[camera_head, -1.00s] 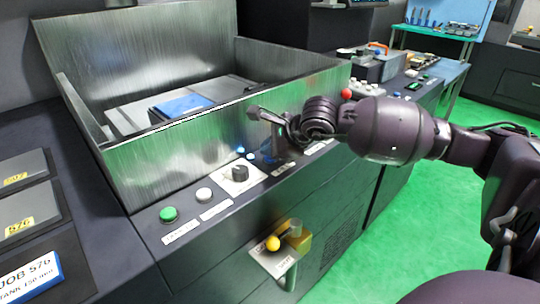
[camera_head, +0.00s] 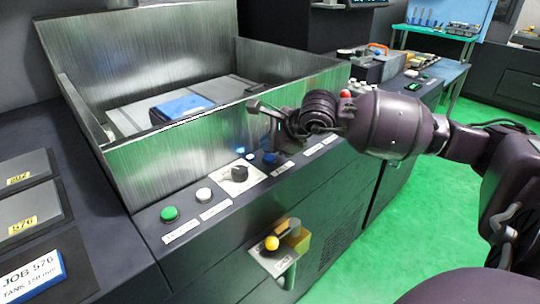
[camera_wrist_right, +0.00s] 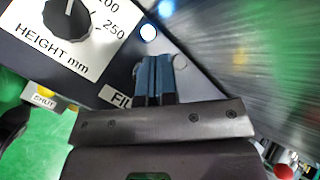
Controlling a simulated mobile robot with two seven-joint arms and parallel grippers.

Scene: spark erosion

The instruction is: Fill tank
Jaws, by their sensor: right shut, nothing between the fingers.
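The open metal tank (camera_head: 165,155) stands on the machine, with a grey block and a blue piece (camera_head: 184,107) inside. On the sloping panel below its front wall are a dark HEIGHT mm knob (camera_head: 239,173), also in the right wrist view (camera_wrist_right: 68,18), and a lit lamp (camera_wrist_right: 148,32). A label reading "FIL" (camera_wrist_right: 117,96) is partly hidden by my right gripper (camera_wrist_right: 153,62). The right gripper's narrow bluish fingers are shut and empty, over the panel beside the knob; whether they touch it I cannot tell. My left gripper is out of view.
A green button (camera_head: 169,214) and a white button (camera_head: 203,195) sit left of the knob. A yellow-knobbed lever (camera_head: 272,243) juts from the machine's front. A card reading JOB 576, TANK 150 mm (camera_head: 30,280) lies at lower left. Green floor is clear at right.

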